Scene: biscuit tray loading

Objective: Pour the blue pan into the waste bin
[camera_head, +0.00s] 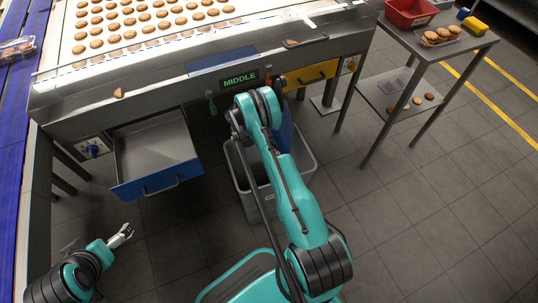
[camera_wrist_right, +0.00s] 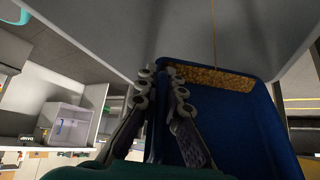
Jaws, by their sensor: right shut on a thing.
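The blue pan (camera_wrist_right: 240,115) fills the right of the wrist view, with brown crumbs (camera_wrist_right: 215,77) gathered along its far wall. My right gripper (camera_wrist_right: 168,85) is shut on the pan's left wall. In the head view a strip of the blue pan (camera_head: 285,130) shows beside my right arm, above the grey waste bin (camera_head: 243,196). My arm hides much of the bin's opening, the right gripper and the rest of the pan. My left gripper (camera_head: 122,236) is at lower left, away from the pan and bin; its opening is unclear.
An open drawer with a blue front (camera_head: 158,188) juts out left of the bin. A yellow drawer front (camera_head: 310,73) is at right under the biscuit conveyor (camera_head: 60,70). A side table (camera_head: 430,50) holds a red container (camera_head: 411,12) and biscuits. Floor at lower right is clear.

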